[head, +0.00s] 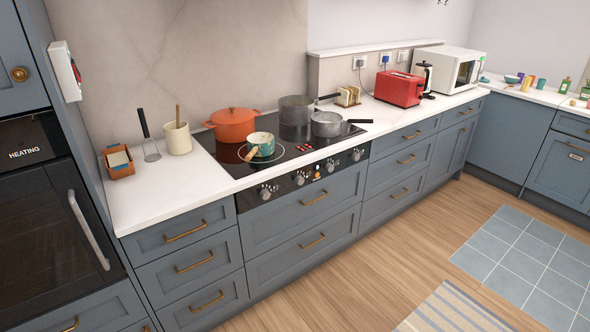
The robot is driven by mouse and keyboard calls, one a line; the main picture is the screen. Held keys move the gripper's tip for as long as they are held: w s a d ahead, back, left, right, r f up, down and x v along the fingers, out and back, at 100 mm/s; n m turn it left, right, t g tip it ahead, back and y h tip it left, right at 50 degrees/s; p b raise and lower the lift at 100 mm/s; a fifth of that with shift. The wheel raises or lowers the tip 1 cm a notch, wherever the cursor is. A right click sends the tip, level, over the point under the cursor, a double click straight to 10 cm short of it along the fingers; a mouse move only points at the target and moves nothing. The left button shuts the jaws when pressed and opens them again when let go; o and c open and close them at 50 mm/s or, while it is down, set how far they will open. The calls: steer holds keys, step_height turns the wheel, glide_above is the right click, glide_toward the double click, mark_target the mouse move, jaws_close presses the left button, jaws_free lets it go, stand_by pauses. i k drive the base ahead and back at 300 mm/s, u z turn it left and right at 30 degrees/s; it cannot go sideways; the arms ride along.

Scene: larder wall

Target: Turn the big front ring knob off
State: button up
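A black hob (283,150) is set in the white worktop. Several round grey knobs sit in a row on the black control panel (312,182) below its front edge. They are the far left knob (265,192), one right of it (299,178), then another (331,165) and the far right knob (357,154). A small orange-red mark (317,171) shows near the middle of the panel. The knob markings are too small to read, so I cannot tell which knob serves which ring. A green pan (261,144) stands on the front left ring. My gripper is not in view.
An orange pot (233,125), a tall grey pot (296,110) and a grey saucepan (327,124) stand on the hob. The green pan's wooden handle juts toward the front edge. Drawer handles (313,241) protrude below. The wooden floor (345,262) before the hob is clear.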

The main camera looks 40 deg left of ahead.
mark_target(299, 179)
steer(key=u, duration=0.45)
steer(key=i, duration=1.35)
steer(key=u, duration=1.85)
steer(key=i, duration=1)
steer(key=u, duration=0.95)
